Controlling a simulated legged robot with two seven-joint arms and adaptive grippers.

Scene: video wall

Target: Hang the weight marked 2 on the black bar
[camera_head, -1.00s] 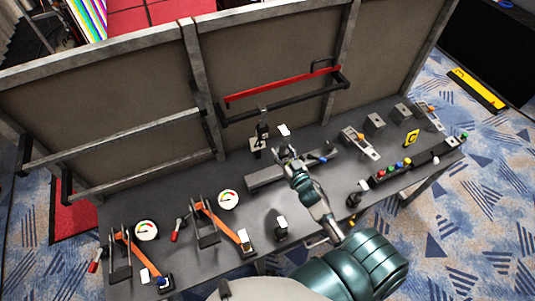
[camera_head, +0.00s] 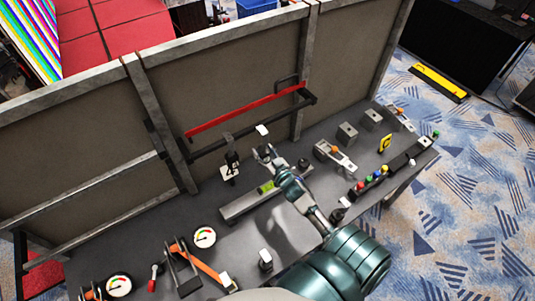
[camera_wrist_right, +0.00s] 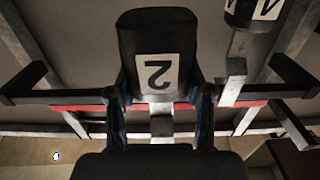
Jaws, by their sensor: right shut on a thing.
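The weight marked 2 (camera_wrist_right: 158,40) is a black block with a white label; its 2 appears upside down in the right wrist view. My right gripper (camera_wrist_right: 160,125) is shut on it, one finger on each side. In the head view my right gripper (camera_head: 264,152) is just in front of the black bar (camera_head: 290,113), and the held weight is largely hidden, with a small white patch at the fingertips. The black bar (camera_wrist_right: 55,97) runs behind the held weight in the wrist view. Whether they touch I cannot tell. My left gripper is out of view.
Another black weight with a white label (camera_head: 230,172) hangs at the bar's left part, close to my right gripper. A red strip (camera_head: 240,112) lies along the panel behind the bar. Below, the grey table (camera_head: 330,205) carries gauges, levers and coloured buttons.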

